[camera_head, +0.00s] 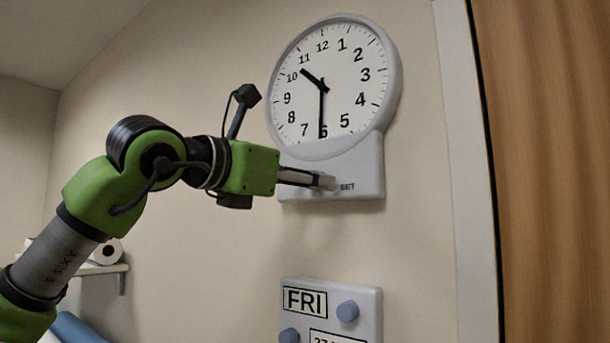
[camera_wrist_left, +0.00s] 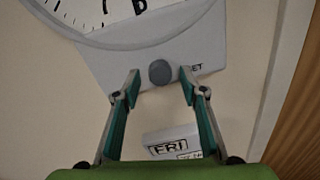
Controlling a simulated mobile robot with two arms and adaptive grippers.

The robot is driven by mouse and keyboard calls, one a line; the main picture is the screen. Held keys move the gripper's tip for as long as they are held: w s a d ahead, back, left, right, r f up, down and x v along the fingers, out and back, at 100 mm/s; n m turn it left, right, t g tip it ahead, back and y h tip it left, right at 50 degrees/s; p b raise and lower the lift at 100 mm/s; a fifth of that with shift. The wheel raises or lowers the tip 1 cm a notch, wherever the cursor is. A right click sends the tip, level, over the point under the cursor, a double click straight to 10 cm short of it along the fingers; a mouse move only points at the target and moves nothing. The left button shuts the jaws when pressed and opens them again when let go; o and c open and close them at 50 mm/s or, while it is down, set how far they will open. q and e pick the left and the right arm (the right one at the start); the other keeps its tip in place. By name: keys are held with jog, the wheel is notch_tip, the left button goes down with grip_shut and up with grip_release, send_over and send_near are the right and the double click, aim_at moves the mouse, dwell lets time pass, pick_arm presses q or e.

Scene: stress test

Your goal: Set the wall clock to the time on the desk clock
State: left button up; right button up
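The wall clock (camera_head: 298,152) is a round white dial in a grey housing on the wall. Its short hand (camera_head: 313,78) points between 10 and 11 and its long hand (camera_head: 322,115) points at 6, about 10:30. My left gripper (camera_head: 320,180) reaches the lower housing beside the "SET" label. In the left wrist view, the round grey knob (camera_wrist_left: 159,72) lies between the tips of my open left gripper (camera_wrist_left: 160,80), with a gap visible on each side. In the head view the fingers mostly hide the knob. The desk clock and my right gripper are not in view.
A grey panel (camera_head: 366,305) with a "FRI" plate (camera_head: 305,301) and blue-grey knobs (camera_head: 347,311) is on the wall below. A white frame (camera_head: 462,150) and wooden door (camera_head: 545,170) stand at right.

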pick_arm(q)
grip_shut()
jog(key=c, duration=1.1)
grip_release()
jog(key=shift+s+n+b, duration=0.1)
jog(key=shift+n+b, duration=0.4)
jog(key=shift+b, duration=0.4)
grip_shut()
jog(key=o, duration=1.1)
grip_release()
